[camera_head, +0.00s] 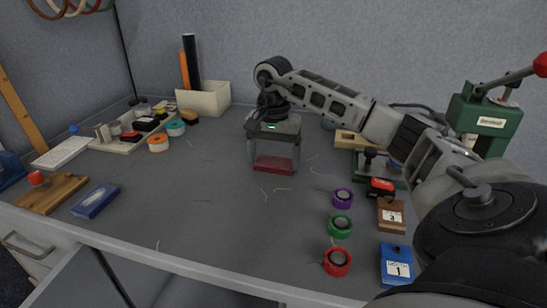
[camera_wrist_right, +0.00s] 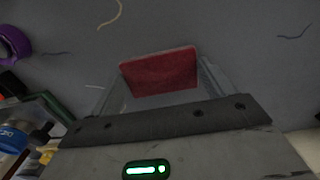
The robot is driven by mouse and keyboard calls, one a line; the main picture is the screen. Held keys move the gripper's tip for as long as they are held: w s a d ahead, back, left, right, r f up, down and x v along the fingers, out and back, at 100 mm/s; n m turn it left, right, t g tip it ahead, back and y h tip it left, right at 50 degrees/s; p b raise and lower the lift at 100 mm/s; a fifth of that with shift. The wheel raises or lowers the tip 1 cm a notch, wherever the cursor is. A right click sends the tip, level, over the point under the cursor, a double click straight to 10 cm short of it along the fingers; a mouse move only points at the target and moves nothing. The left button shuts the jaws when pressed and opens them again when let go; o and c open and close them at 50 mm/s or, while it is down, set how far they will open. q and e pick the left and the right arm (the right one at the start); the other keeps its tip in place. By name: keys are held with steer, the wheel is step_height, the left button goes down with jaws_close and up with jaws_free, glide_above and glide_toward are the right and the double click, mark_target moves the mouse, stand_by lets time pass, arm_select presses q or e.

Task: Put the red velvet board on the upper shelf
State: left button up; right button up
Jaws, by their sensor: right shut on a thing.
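The red velvet board (camera_head: 274,164) is a small dark red slab between the fingers of my right gripper (camera_head: 273,157), near the middle of the table. The gripper is shut on it. In the right wrist view the red board (camera_wrist_right: 160,72) lies across between the two fingers, its face showing. I cannot tell for sure whether the board touches the tabletop or is just above it. No upper shelf can be made out in either view. My left gripper is not in view.
The grey table (camera_head: 220,215) is clear around the gripper, apart from stray threads. Purple, green and red rolls (camera_head: 338,262) and numbered blocks (camera_head: 391,215) stand to the right, near a green press (camera_head: 484,120). A white bin (camera_head: 205,98) stands at the back.

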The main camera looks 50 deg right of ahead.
steer(key=o, duration=0.9)
steer(key=shift+f, duration=0.1)
